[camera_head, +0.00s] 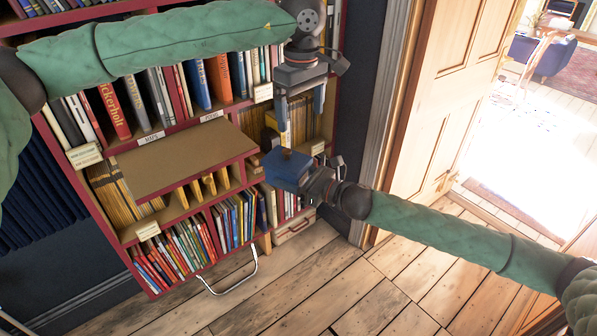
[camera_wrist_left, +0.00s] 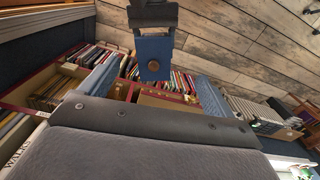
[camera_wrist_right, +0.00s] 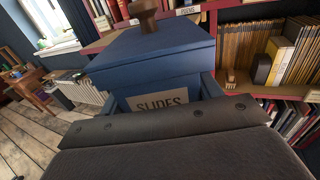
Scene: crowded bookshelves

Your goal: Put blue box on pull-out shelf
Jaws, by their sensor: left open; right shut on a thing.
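The blue box (camera_head: 287,170) has a lid with a wooden knob and a label reading SLIDES, which shows in the right wrist view (camera_wrist_right: 150,75). My right gripper (camera_head: 303,180) is shut on the box and holds it in front of the bookcase, right of the pull-out shelf. The pull-out shelf (camera_head: 180,158) is a bare brown board extending from the bookcase. My left gripper (camera_head: 301,112) is open and empty, pointing down just above the box. The box also shows between its fingers in the left wrist view (camera_wrist_left: 154,58), apart from them.
Rows of books (camera_head: 150,95) fill the shelves above and below the board. A curved metal handle (camera_head: 232,277) sticks out low at the front. A door frame (camera_head: 400,110) stands to the right. The wooden floor (camera_head: 330,275) in front is clear.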

